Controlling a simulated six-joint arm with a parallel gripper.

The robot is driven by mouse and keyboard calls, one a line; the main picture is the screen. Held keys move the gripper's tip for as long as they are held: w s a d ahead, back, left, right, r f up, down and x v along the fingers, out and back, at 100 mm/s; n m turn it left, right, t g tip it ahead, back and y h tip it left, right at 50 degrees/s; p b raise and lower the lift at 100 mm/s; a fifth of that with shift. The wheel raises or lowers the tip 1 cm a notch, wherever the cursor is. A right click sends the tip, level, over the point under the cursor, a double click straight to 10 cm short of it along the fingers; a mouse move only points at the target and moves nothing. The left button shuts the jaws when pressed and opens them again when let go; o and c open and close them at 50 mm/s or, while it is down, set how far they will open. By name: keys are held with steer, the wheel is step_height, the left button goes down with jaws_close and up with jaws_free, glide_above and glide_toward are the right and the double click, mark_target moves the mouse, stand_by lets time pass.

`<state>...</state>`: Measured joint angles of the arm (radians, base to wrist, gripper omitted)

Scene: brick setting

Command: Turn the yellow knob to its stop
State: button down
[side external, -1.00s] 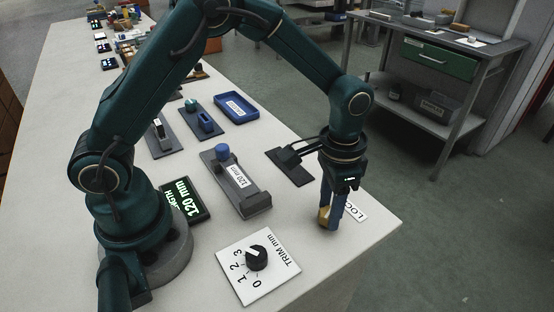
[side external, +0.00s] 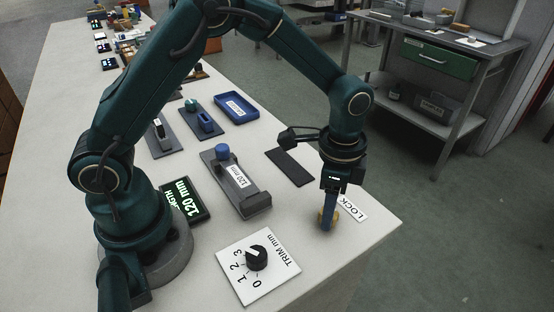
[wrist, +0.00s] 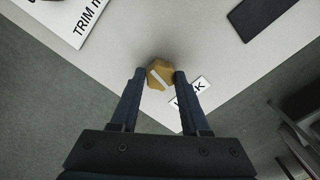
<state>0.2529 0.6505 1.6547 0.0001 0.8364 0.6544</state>
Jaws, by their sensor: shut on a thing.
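The yellow knob (wrist: 158,73) sits on the white table near its corner, with a pale pointer stripe across its top. In the wrist view it lies between my two finger tips. In the side external view only edges of the knob (side external: 322,217) show around the fingers. My gripper (side external: 330,222) points down and is shut on the knob; it also shows in the wrist view (wrist: 160,75). A white LOCK label (side external: 351,206) lies beside the knob, partly covered by a finger in the wrist view.
A white TRIM mm plate (side external: 282,277) with a black dial (side external: 256,257) lies nearer the camera. A grey fixture (side external: 252,200) with a blue knob and a display (side external: 184,201) reading 120 mm stand left. A dark flat plate (side external: 290,167) lies behind my gripper. The table edge is close.

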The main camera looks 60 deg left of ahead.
steer(key=shift+c, duration=1.9)
jaws_free()
steer(key=shift+r, duration=2.65)
